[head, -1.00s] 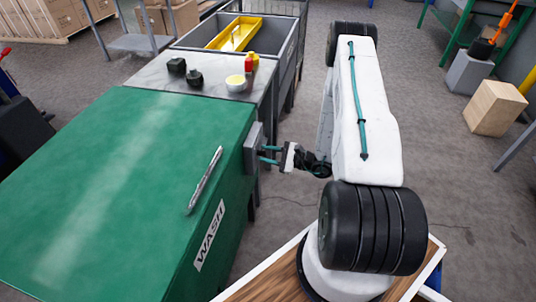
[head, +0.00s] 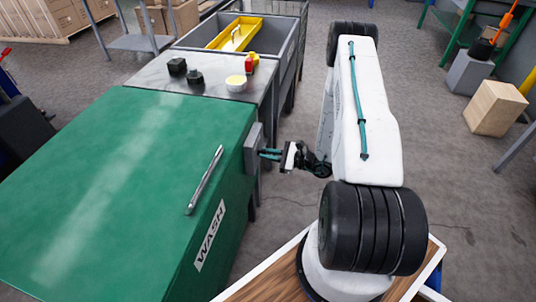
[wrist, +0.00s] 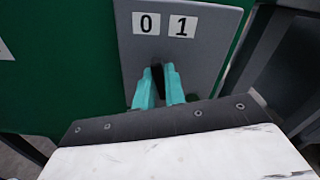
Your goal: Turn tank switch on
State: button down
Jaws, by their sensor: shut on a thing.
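The tank is a green box (head: 110,190) with a WASH label on its side. A grey switch panel (head: 251,150) sits on its right face; it fills the middle of the wrist view (wrist: 200,60). The panel carries a white 0 label (wrist: 146,23) at left and a white 1 label (wrist: 182,26) at right. Below them a black switch knob (wrist: 158,76) stands between the teal fingers of my gripper (wrist: 160,88). My gripper is shut on the knob, which is partly hidden. I cannot tell clearly which label the knob points to.
A grey table (head: 215,82) behind holds black pieces, a white cup with yellow content and a red-yellow item. A grey bin (head: 275,45) with a yellow tray stands beyond. Open floor lies right of the panel.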

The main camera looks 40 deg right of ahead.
jog(key=m, duration=0.9)
jog(key=shift+w+d, duration=0.15)
jog(key=shift+d, duration=0.1)
jog(key=shift+m, duration=0.3)
jog(key=c, duration=1.5)
grip_release()
jog(key=shift+o, duration=0.2)
jog(key=v, duration=0.7)
jog(key=shift+s+d, duration=0.25)
jog(key=shift+s, duration=0.05)
